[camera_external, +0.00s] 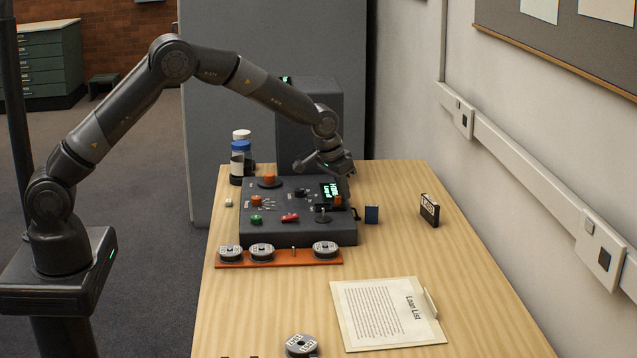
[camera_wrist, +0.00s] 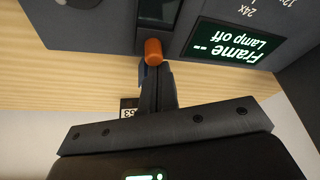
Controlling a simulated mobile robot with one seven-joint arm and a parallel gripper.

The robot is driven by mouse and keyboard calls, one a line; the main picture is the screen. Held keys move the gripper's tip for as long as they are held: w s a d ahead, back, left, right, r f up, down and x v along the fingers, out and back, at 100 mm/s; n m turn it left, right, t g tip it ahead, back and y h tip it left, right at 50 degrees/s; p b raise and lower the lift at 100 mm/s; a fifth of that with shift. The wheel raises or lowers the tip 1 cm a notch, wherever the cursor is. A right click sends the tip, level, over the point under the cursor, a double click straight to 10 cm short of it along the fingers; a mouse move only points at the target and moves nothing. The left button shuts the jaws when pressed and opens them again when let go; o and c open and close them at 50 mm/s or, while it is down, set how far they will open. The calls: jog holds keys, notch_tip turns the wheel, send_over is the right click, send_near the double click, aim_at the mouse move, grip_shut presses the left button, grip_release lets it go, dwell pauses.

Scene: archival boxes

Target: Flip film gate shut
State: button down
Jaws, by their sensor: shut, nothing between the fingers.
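A dark control console (camera_external: 290,222) stands on the wooden table. At its far right is a lit display (camera_external: 328,190), which reads "Frame --" and "Lamp off" in the wrist view (camera_wrist: 235,45). An orange knob-like tab (camera_wrist: 153,50) sticks out at the console's edge beside the display, below a narrow grey plate (camera_wrist: 160,10); this looks like the film gate, but I cannot tell its angle. My gripper (camera_wrist: 153,72) is shut and empty, its fingertips right by the orange tab. I cannot tell whether they touch it. In the external view, my gripper (camera_external: 347,182) is over the console's far right corner.
An orange rack (camera_external: 279,258) with several grey reels lies in front of the console. Bottles (camera_external: 238,162) stand behind left. A Loan List sheet (camera_external: 385,315) lies in front.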

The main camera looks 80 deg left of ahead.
aim_at(331, 203)
jog(key=s, duration=0.3)
jog(key=shift+s, duration=0.85)
jog(key=shift+f, duration=0.1)
jog(key=shift+w, duration=0.1)
jog(key=w, duration=0.1)
jog(key=w+a, duration=0.2)
jog(key=shift+w, duration=0.3)
jog(key=v, duration=1)
jog(key=shift+d, duration=0.1)
